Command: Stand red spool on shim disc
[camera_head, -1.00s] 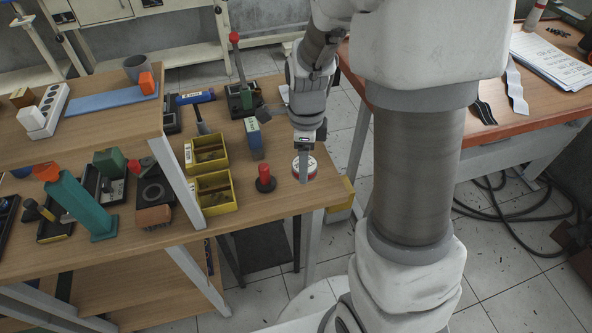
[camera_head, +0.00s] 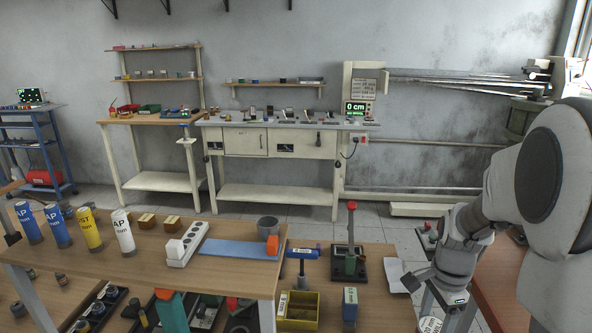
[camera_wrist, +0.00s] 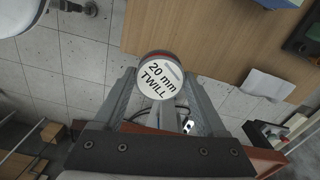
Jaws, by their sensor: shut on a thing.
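My gripper (camera_head: 440,311) is at the lower right of the head view. In the wrist view its two fingers (camera_wrist: 160,92) are shut on the sides of the red spool (camera_wrist: 160,80). The spool has a round white face reading "20 mm TWILL" and a red band at its rim. It also shows at the bottom edge of the head view (camera_head: 430,325), partly cut off. In the wrist view, floor tiles lie behind it, beside the wooden tabletop's edge. I cannot make out the shim disc in either current view.
A white sheet (camera_wrist: 268,85) lies near the bench edge.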

